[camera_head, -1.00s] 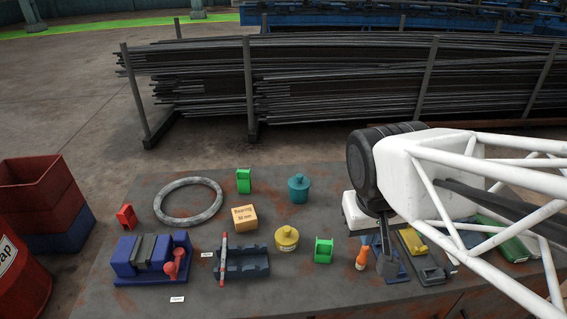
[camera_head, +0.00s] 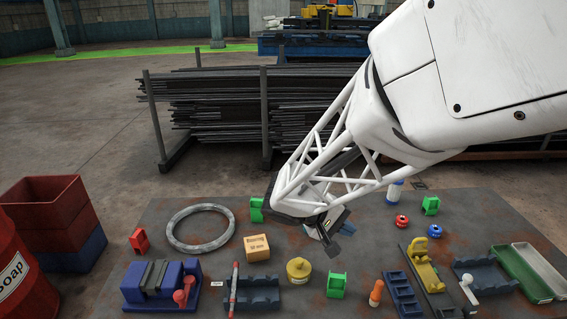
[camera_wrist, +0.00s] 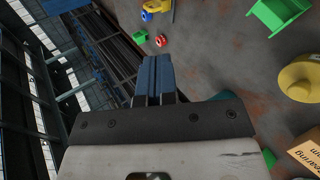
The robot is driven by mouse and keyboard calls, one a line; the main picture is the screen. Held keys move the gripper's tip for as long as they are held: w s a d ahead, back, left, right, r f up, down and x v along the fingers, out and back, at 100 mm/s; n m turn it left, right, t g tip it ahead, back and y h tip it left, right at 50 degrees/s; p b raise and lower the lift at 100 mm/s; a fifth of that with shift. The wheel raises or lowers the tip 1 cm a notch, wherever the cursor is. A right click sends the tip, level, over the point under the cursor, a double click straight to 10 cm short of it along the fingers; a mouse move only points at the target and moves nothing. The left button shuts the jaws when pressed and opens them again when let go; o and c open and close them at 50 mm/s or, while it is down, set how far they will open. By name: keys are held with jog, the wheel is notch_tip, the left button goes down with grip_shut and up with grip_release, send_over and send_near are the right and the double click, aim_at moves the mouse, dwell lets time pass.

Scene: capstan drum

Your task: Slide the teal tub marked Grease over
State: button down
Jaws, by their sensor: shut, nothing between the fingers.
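The teal tub shows in the wrist view only as a teal patch (camera_wrist: 226,97) at the right edge of my gripper's housing, which covers most of it. Its label is not visible. In the head view my arm hides it. My gripper (camera_head: 331,248) is low over the middle of the table, right of the cardboard box, with its fingers slanting down. In the wrist view its blue fingers (camera_wrist: 153,60) are together with nothing between them. I cannot tell whether it touches the tub.
A yellow tub (camera_head: 299,270), a Bearing box (camera_head: 257,247) and a green bracket (camera_head: 337,285) stand in front and left. A grey ring (camera_head: 177,242) lies left. A green block (camera_head: 256,210) is beside my arm. Trays and small parts fill the right; bare table lies between.

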jog(key=w+a+f+n+t+h, duration=0.1)
jog(key=w+a+f+n+t, duration=0.2)
jog(key=a, duration=0.6)
jog(key=w+a+f+n+t+h, duration=0.1)
jog(key=w+a+f+n+t, duration=0.2)
jog(key=w+a+f+t, duration=0.5)
jog(key=w+a+f, duration=0.1)
jog(key=w+f, duration=0.1)
jog(key=w, duration=0.2)
jog(key=shift+w+a, duration=0.25)
jog(key=shift+w, duration=0.05)
jog(key=s+d+x, duration=0.1)
jog(key=s+x, duration=0.1)
jog(key=x, duration=1.1)
jog(key=shift+d, duration=0.4)
jog(key=shift+d, duration=3.4)
jog(key=shift+a, duration=0.15)
